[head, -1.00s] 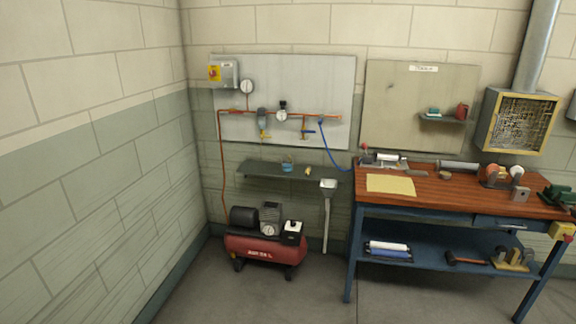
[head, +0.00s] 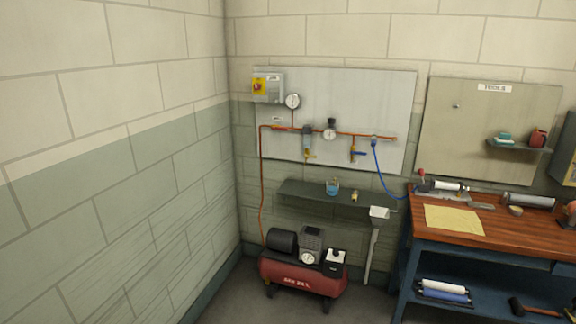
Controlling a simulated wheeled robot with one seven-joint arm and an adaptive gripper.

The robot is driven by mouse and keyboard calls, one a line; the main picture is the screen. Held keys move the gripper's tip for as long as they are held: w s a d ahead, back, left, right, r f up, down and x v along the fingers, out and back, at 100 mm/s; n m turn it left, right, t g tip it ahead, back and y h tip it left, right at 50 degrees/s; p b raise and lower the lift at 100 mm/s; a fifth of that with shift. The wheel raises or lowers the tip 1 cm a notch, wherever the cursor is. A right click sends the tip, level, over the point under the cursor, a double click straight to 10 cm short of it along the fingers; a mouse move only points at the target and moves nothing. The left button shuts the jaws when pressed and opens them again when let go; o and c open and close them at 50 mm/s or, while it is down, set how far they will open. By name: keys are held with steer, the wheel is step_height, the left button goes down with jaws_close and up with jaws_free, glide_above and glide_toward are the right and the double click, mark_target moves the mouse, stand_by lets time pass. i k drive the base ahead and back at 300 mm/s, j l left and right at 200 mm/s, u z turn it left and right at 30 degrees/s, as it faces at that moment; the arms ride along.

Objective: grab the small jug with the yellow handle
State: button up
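A small light-blue vessel (head: 332,188) with what looks like a yellowish handle on top stands on the dark wall shelf (head: 298,192). It may be the jug, but it is too small to be sure. A tiny yellowish item (head: 355,196) sits to its right on the same shelf. A red jug-like container (head: 537,138) stands on the small shelf of the right board; no yellow handle shows on it. My gripper is not in view.
A red compressor (head: 300,278) stands on the floor under the shelf. A white funnel-like piece on a grey pipe (head: 379,213) is at the shelf's right end. A wooden-topped blue workbench (head: 480,232) stands right. Pipes and a blue hose (head: 385,175) run above.

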mark_target(333, 185)
steer(key=i+j+u, duration=0.25)
steer(key=i, duration=0.75)
steer(key=i+j+u, duration=0.3)
steer(key=i, duration=0.7)
steer(key=i+j+z, duration=0.1)
steer(key=i+z, duration=0.25)
steer(key=i, duration=0.2)
steer(key=i+j+z, duration=0.35)
steer(key=i, duration=0.2)
steer(key=i+j+z, duration=0.3)
steer(key=i, duration=0.2)
